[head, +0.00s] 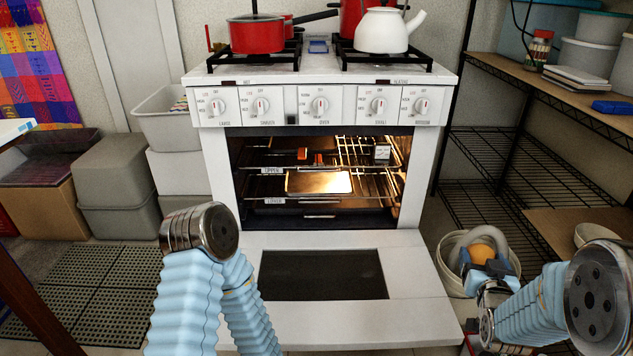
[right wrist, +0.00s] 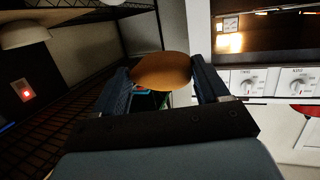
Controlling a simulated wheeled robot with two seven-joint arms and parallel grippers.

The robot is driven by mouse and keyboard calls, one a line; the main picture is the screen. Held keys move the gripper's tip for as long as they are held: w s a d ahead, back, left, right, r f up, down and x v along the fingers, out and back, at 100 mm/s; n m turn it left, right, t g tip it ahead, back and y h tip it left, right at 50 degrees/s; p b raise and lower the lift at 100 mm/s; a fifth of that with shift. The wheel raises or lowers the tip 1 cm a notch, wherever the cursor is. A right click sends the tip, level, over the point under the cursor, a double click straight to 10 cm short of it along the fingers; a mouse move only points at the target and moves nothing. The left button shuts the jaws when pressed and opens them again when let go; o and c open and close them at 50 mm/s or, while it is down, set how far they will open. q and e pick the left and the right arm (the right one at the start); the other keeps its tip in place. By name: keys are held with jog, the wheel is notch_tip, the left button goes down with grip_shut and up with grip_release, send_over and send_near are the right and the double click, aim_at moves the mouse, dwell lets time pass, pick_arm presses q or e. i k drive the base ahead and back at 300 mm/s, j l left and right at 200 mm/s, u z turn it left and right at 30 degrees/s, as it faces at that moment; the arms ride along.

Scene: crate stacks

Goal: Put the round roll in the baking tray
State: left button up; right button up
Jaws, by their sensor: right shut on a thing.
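The round roll (head: 482,253) is orange-brown and sits between the fingers of my right gripper (head: 488,268), at the lower right of the head view. In the right wrist view the roll (right wrist: 161,71) is clamped between both dark blue fingers, held off any surface. A flat, light baking tray (head: 319,182) lies on a rack inside the lit, open oven, left of and beyond the right gripper. My left arm shows at the lower left, but its gripper is out of sight.
The oven door (head: 405,275) is folded down in front of the oven. A white bucket (head: 449,270) stands on the floor behind the right gripper. A black wire shelf (head: 500,150) stands on the right. Pots and a white kettle (head: 384,30) sit on the stove.

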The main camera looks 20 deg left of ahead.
aim_at(306, 185)
jog(key=j+u, duration=0.15)
jog(key=j, duration=0.25)
jog(key=i+j+u, duration=0.1)
jog(key=j, duration=0.3)
jog(key=i+j+u, duration=0.15)
jog(key=j, duration=0.2)
jog(key=j+u, duration=0.1)
jog(key=j, duration=0.3)
jog(key=i+j+z, duration=0.2)
jog(key=i+j, duration=0.15)
jog(key=i+l+z, duration=0.1)
jog(key=i, duration=0.25)
